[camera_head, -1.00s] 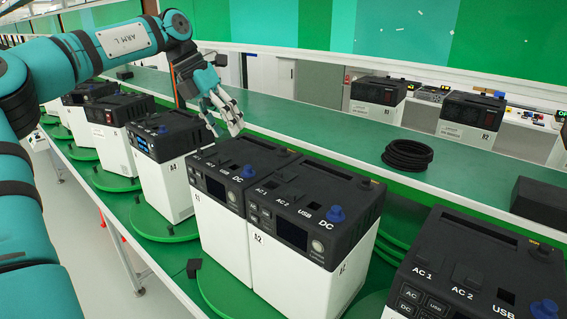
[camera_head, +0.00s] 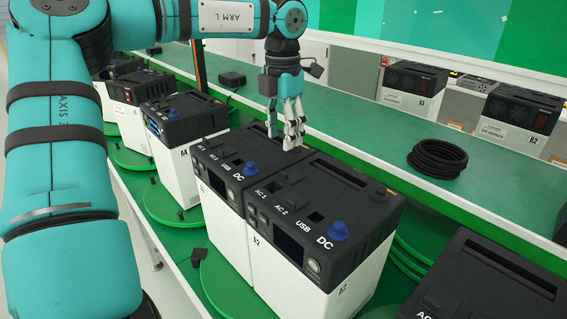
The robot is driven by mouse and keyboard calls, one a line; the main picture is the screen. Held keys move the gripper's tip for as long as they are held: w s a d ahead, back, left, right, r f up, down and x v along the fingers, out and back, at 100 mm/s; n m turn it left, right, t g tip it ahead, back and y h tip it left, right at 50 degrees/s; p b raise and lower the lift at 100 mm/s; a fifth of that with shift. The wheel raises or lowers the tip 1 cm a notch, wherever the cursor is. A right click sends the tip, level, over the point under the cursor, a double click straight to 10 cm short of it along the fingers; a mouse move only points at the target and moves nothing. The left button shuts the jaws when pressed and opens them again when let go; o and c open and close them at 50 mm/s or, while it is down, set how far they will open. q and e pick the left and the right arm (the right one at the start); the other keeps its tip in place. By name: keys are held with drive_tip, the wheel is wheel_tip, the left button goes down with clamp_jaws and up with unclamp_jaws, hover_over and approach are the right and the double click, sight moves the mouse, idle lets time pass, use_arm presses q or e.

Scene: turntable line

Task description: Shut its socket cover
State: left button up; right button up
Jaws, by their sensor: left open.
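Two white power units with black tops stand side by side in the middle, a left one (camera_head: 224,165) and a right one (camera_head: 335,195). Each top carries sockets marked AC, USB and DC, with a blue knob (camera_head: 337,231) at the DC mark on the right unit. A dark square USB opening (camera_head: 316,217) shows there; I cannot tell which cover stands open. My left gripper (camera_head: 289,147) is open and empty, fingers pointing down, over the rear of the two units near where they meet. I cannot tell whether it touches. My right gripper is out of view.
Another unit (camera_head: 480,285) stands at the lower right, and several units line the left on green turntables. A black cable coil (camera_head: 436,159) lies on the green bench (camera_head: 360,135) behind. More black units stand at the back right.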

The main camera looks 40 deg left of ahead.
sight(283, 172)
use_arm(q)
wheel_tip(283, 172, down, 7)
drive_tip(key=shift+a+r+p, duration=0.1)
drive_tip(key=shift+r+p, duration=0.05)
drive_tip(key=shift+p, duration=0.75)
drive_tip(key=shift+w+f, duration=0.1)
drive_tip(key=shift+f, duration=1.05)
clamp_jaws()
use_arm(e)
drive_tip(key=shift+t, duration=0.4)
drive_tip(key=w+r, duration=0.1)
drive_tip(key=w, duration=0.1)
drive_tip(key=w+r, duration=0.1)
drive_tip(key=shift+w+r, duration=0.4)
